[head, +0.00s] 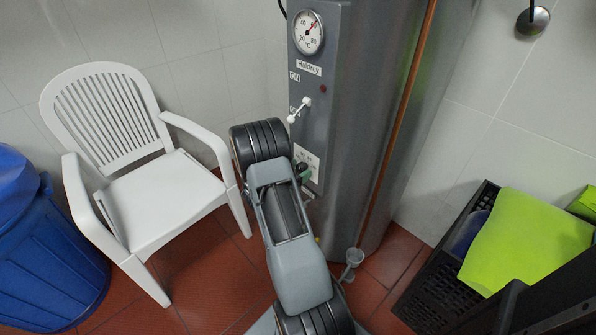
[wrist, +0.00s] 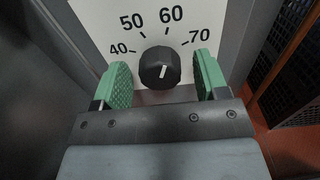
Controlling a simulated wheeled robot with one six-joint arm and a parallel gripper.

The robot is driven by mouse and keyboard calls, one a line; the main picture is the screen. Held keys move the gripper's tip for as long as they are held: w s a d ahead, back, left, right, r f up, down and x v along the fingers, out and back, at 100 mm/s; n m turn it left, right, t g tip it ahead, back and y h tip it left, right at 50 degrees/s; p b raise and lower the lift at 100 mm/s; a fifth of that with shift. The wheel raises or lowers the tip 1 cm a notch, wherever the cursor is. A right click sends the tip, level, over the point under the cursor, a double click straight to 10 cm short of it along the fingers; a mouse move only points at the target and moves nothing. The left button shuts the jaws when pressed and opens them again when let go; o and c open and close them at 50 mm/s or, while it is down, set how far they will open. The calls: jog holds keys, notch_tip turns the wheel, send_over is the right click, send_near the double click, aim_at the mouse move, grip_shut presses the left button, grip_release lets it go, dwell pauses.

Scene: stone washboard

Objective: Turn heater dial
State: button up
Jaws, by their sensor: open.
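The heater dial (wrist: 160,68) is a black round knob with a white pointer mark, on a white plate (wrist: 95,22) printed 40, 50, 60 and 70. In the wrist view my gripper (wrist: 162,82) is open, its green pads standing to the left and right of the dial with gaps on both sides.
A temperature gauge (head: 309,32) and a white lever (head: 299,109) are above on the heater panel. A white chair (head: 150,190) stands left, close to my arm. A blue bin (head: 45,250) is far left. A black crate (head: 430,290) with a lime-green item (head: 530,235) is right.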

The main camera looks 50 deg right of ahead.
jog(key=shift+a, duration=0.15)
jog(key=c, duration=0.9)
jog(key=shift+f+m+b, duration=0.1)
jog(key=shift+m+b, duration=0.2)
jog(key=m+b, duration=0.4)
jog(key=shift+f, duration=0.1)
jog(key=m+b, duration=0.4)
jog(key=shift+r, duration=0.2)
jog(key=shift+r+m, duration=0.1)
jog(key=shift+m, duration=0.2)
